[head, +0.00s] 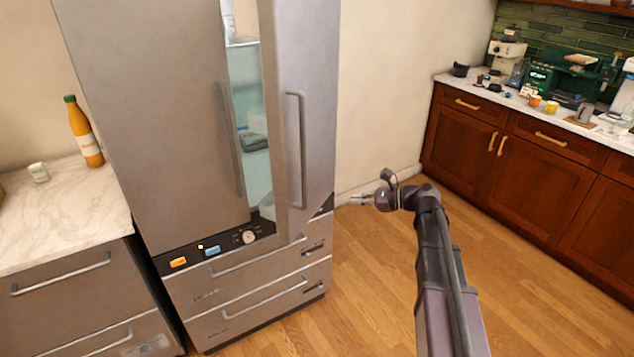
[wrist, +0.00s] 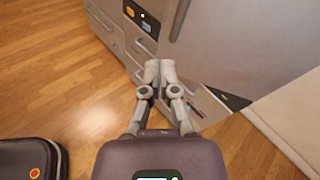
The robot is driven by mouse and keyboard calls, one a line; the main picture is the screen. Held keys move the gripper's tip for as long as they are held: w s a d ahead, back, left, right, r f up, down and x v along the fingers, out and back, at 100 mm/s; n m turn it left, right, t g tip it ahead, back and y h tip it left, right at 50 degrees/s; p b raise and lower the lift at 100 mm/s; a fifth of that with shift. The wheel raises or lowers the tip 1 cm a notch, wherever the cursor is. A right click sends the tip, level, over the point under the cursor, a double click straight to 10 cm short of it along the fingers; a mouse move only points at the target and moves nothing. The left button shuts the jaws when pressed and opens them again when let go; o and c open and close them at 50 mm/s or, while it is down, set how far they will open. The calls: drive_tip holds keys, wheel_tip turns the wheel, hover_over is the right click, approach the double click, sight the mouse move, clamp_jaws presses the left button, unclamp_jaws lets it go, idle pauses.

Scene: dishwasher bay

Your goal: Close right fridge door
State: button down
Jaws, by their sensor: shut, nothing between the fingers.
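The right fridge door (head: 318,110) stands partly open in the head view, with its vertical bar handle (head: 297,145) facing me. A gap beside it shows the lit fridge interior (head: 250,130). The left fridge door (head: 150,110) looks shut. My gripper (head: 358,199) is to the right of the right door's lower part and appears apart from it. In the wrist view my gripper (wrist: 160,70) has its fingers together, empty, with steel fridge fronts (wrist: 215,50) beyond. Whether the fingertips touch the door cannot be told.
Two fridge drawers (head: 265,295) below the doors are shut. A marble counter (head: 60,215) with an orange bottle (head: 84,132) stands at left. Wooden cabinets (head: 530,170) with cups and appliances on top stand at right. Wooden floor (head: 370,260) is clear between.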

drive_tip(key=w+r+m+y, duration=0.1)
drive_tip(key=w+d+r+m, duration=0.1)
drive_tip(key=w+r+m+y, duration=0.1)
drive_tip(key=shift+d+r+t+y, duration=0.1)
drive_tip(key=shift+d+t+y, duration=0.2)
drive_tip(key=shift+t, duration=0.1)
drive_tip(key=shift+a, duration=0.15)
drive_tip(key=x, duration=1.4)
